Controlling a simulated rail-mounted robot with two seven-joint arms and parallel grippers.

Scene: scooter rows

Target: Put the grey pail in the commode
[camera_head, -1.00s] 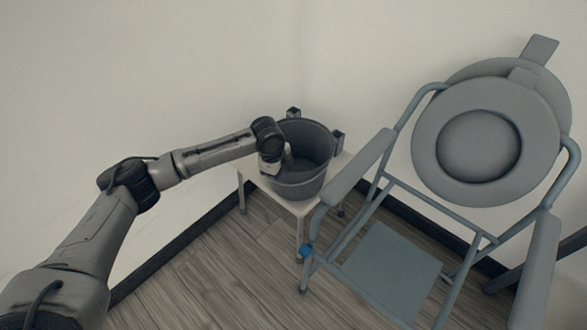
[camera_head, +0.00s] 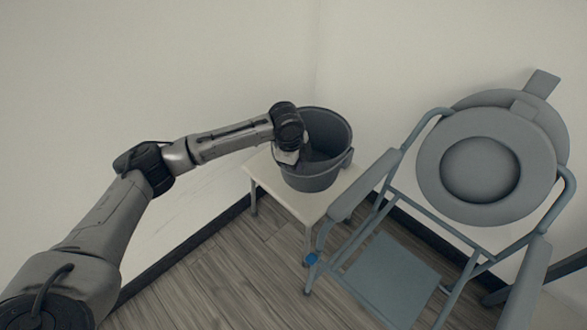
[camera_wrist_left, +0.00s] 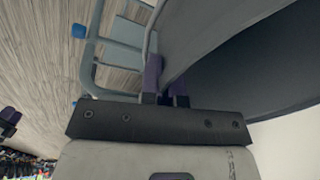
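The grey pail (camera_head: 318,180) is over the top of a small white stool in the head view. I cannot tell whether its base still touches the stool. Its wall (camera_wrist_left: 205,40) and dark inside fill the upper right of the left wrist view. My left gripper (camera_head: 288,160) is at the pail's left rim. Its two fingers (camera_wrist_left: 165,85) sit close together, one on each side of the pail wall, shut on it. The blue-grey commode (camera_head: 433,215) stands right of the stool, its seat ring (camera_head: 435,165) tipped up against the back. My right gripper is not in view.
The white stool (camera_head: 285,196) stands in the corner, close to the commode's left armrest (camera_head: 365,185). Walls rise behind and to the left. Wooden floor (camera_head: 215,270) is clear at the front left. A blue knob (camera_head: 312,258) marks the commode's front left leg.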

